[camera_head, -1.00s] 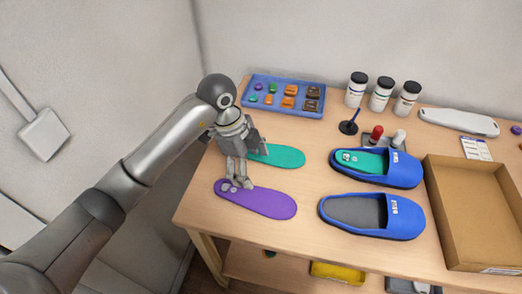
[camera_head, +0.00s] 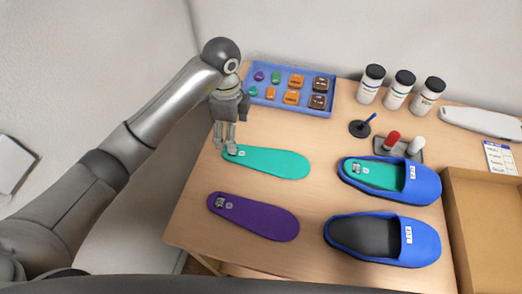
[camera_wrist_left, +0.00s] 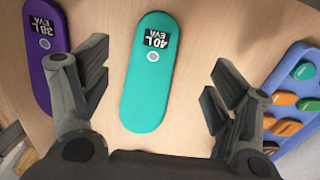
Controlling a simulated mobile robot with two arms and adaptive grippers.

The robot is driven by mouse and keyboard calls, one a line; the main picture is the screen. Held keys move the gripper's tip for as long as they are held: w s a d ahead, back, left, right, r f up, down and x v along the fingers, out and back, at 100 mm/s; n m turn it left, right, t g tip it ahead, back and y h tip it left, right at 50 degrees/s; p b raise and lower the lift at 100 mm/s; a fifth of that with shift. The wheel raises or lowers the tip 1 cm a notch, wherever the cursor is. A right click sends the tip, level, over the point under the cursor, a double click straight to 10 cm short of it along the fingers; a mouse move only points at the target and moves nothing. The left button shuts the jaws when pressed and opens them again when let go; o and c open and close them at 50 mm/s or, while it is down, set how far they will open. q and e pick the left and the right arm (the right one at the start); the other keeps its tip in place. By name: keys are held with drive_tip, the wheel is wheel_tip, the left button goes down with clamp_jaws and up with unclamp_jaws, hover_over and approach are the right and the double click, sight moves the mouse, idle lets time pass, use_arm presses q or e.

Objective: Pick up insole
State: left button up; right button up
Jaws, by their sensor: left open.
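A teal insole (camera_head: 272,163) lies flat on the wooden table, and a purple insole (camera_head: 258,220) lies nearer the front. My left gripper (camera_head: 224,146) is above the teal insole's left end, fingers pointing down. In the left wrist view, the open fingers (camera_wrist_left: 158,62) straddle the teal insole (camera_wrist_left: 147,95), labelled "40L EVA", with nothing held. The purple insole (camera_wrist_left: 43,50), labelled "38L EVA", is partly behind the left finger. A blue slipper (camera_head: 424,184) at the right has a teal insole (camera_head: 378,174) inside; another blue slipper (camera_head: 420,240) has a dark inside.
A blue tray (camera_head: 290,107) of small coloured pieces lies close behind the gripper. Several bottles (camera_head: 403,88), a pen stand (camera_head: 359,129) and a red-and-white-knobbed holder (camera_head: 400,150) stand at the back. A cardboard box (camera_head: 490,240) is at the right.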

use_arm(q)
drive_tip(key=shift+s+f+p, duration=0.15)
drive_tip(key=shift+s+f, duration=0.1)
drive_tip(key=shift+f, duration=0.4)
drive_tip(key=shift+s+f+p, duration=0.15)
drive_tip(key=shift+s+f, duration=0.05)
drive_tip(key=shift+f, duration=0.4)
drive_tip(key=shift+w+f, duration=0.1)
drive_tip(key=shift+f, duration=0.25)
wheel_tip(320, 180, down, 4)
drive_tip(key=shift+a+r+p, duration=0.1)
drive_tip(key=shift+r+p, duration=0.05)
drive_tip(key=shift+p, duration=0.8)
drive_tip(key=shift+f, duration=0.5)
drive_tip(key=shift+w, duration=0.1)
use_arm(e)
drive_tip(key=r, duration=0.1)
drive_tip(key=s+r, duration=0.1)
drive_tip(key=shift+d+r, duration=0.2)
drive_tip(key=shift+r, duration=0.1)
use_arm(q)
drive_tip(key=c, duration=0.9)
use_arm(e)
drive_tip(key=shift+s, duration=0.45)
